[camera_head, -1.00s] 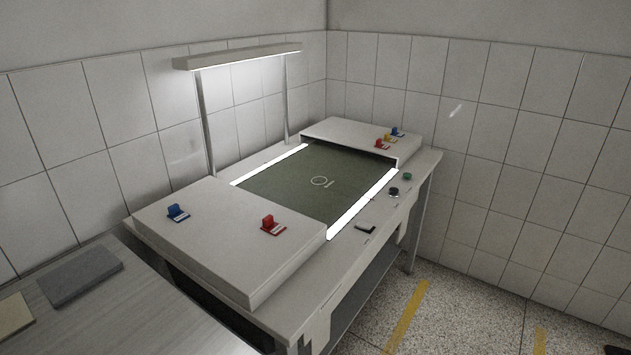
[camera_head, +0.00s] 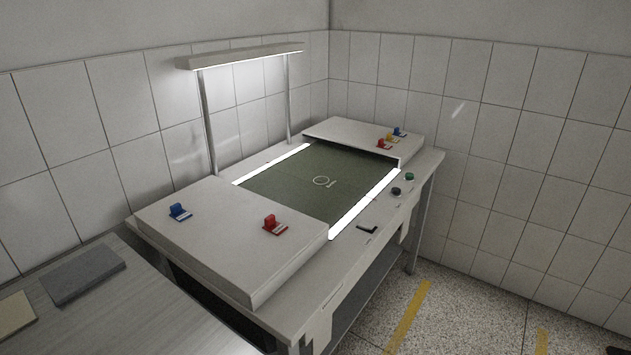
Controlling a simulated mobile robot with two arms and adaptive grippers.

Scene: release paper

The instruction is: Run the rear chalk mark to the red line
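A dark green sheet (camera_head: 290,190) lies flat between two white covers on an inspection table. A pale chalk circle (camera_head: 321,181) with a small pale mark (camera_head: 331,183) beside it shows near the sheet's middle. I cannot make out a red line on the sheet. A black switch (camera_head: 367,229), a dark round knob (camera_head: 396,191) and a green button (camera_head: 409,177) sit on the table's front edge strip. Neither of my grippers is in view.
The near cover (camera_head: 220,240) carries a blue clip (camera_head: 179,211) and a red clip (camera_head: 274,225). The far cover (camera_head: 350,131) carries red, yellow and blue clips. A lamp bar (camera_head: 240,57) stands over the table. A side table (camera_head: 120,310) holds a grey pad (camera_head: 83,274).

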